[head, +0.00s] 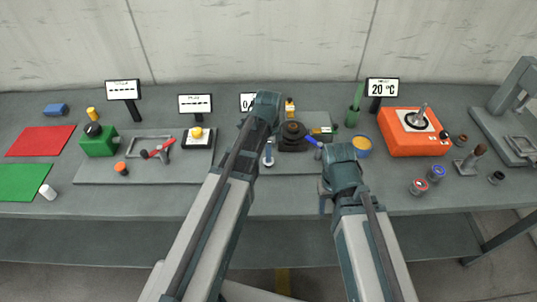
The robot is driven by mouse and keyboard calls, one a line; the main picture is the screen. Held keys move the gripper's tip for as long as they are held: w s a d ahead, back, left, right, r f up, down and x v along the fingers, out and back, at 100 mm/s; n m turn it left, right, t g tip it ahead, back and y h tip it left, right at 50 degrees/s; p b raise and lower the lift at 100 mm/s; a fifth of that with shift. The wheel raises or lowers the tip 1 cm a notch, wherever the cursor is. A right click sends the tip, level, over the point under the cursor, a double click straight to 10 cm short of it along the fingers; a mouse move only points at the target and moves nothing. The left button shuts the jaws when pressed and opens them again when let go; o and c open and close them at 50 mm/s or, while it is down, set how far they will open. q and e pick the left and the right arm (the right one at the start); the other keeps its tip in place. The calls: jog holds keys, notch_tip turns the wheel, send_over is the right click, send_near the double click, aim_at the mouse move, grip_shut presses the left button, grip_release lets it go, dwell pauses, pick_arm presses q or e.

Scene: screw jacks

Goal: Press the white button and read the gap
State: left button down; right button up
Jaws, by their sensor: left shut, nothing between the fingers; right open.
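My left arm reaches over the middle of the bench. Its wrist stands in front of a small display (245,97), of which only a leading "0" shows. My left gripper (268,158) is shut and empty, pointing down near a small blue-and-white piece at the left of a dark round jack-like device (293,137). I cannot make out a white button; the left arm may hide it. My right gripper (324,203) is open, low at the bench's front, right of the grey plate (300,167). A blue rod (313,142) lies by the device.
To the left are a green box (98,147), a red-handled tool (157,151), a yellow knob (197,132) and two dashed displays (122,90) (195,104). To the right are an orange hotplate (400,142), a "20 °C" display (382,88) and a grey press (515,100).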

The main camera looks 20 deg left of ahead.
pick_arm(q)
jog(key=shift+s+f+b, duration=0.25)
jog(key=shift+f+b, duration=0.05)
jog(key=shift+f, duration=0.25)
jog(key=shift+s+d, duration=0.1)
jog(key=shift+s, duration=0.05)
jog(key=shift+f, duration=0.15)
dwell(0.3)
jog(key=shift+s+d, duration=0.1)
jog(key=shift+r+p, duration=0.75)
jog(key=shift+r, duration=0.05)
notch_tip(320, 180, up, 13)
jog(key=p, duration=1.3)
jog(key=shift+w+a, duration=0.2)
jog(key=shift+w, duration=0.2)
jog(key=shift+f, duration=0.1)
